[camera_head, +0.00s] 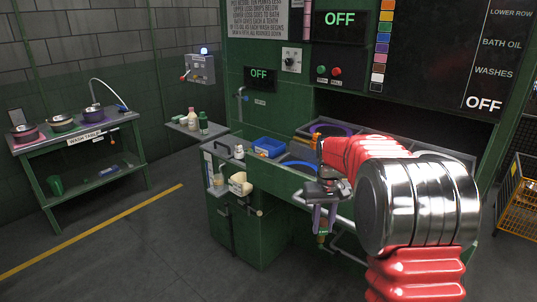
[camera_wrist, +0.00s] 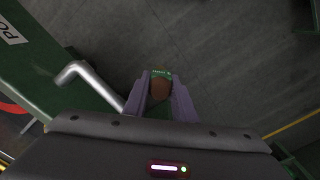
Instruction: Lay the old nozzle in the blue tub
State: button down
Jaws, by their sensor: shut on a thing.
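My gripper (camera_head: 321,221) points down in front of the green bench, beside its front rail. It is shut on the old nozzle (camera_head: 321,240), a small brownish piece with a green band that shows below the fingertips. In the wrist view the nozzle (camera_wrist: 160,89) sits between the two purple-grey fingers, its green end outward, with the floor below it. The blue tub (camera_head: 269,147) stands on the bench top, to the left of and behind my gripper. I cannot see its inside clearly.
A white bottle (camera_head: 239,152) stands left of the tub. A bent metal pipe (camera_wrist: 85,78) is close to the left of my gripper in the wrist view. A purple ring (camera_head: 330,130) lies in the bench's compartments.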

aim_at(270, 153)
jog(key=u, duration=0.35)
jog(key=i, duration=1.15)
jog(key=u, duration=0.55)
jog(key=i, duration=1.35)
jog(key=z, duration=0.5)
jog(key=i, duration=0.5)
jog(key=z, duration=0.3)
